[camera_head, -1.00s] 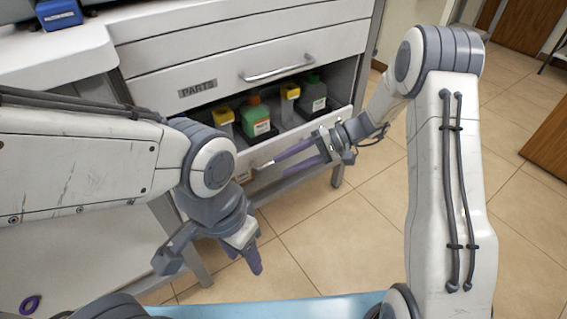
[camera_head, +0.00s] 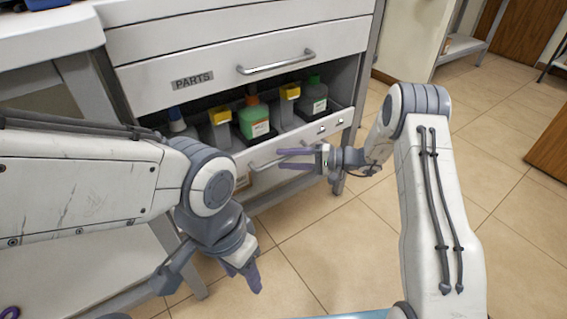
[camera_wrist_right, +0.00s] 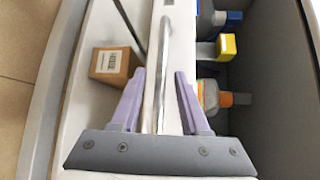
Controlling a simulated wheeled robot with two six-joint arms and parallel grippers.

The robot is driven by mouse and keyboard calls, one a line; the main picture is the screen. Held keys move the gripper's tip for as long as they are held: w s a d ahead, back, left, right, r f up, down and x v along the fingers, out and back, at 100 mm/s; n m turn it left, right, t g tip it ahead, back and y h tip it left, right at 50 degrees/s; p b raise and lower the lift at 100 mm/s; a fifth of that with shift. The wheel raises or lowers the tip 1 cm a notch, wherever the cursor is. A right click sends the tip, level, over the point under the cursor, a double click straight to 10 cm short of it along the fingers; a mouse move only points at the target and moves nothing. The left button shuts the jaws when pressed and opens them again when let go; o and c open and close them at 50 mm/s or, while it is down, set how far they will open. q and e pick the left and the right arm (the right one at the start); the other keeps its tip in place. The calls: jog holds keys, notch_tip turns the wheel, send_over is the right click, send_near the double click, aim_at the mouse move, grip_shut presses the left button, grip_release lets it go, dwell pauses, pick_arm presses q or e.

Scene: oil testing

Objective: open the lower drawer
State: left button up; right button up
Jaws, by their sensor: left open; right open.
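The lower drawer (camera_head: 333,124) has a low front, and bottles show above it in the gap below the upper drawer. How far out the drawer sits is hard to tell. Its silver bar handle (camera_wrist_right: 164,45) runs between the fingers of my right gripper (camera_wrist_right: 160,73), which is open; no clear contact shows. In the head view my right gripper (camera_head: 283,158) reaches in from the right at the handle (camera_head: 262,163). My left gripper (camera_head: 208,284) is open and empty, hanging low in front of the cabinet at the left.
The upper drawer (camera_head: 220,77) is shut, with a PARTS label and its own handle (camera_head: 275,65). A green bottle (camera_head: 253,119), a grey bottle (camera_head: 313,97) and yellow-capped ones stand in the lower drawer. A small cardboard box (camera_wrist_right: 113,64) lies below the handle.

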jog(key=shift+w+a, duration=0.15)
jog(key=shift+a, duration=0.45)
grip_shut()
jog(key=shift+f, duration=0.1)
dwell(1.0)
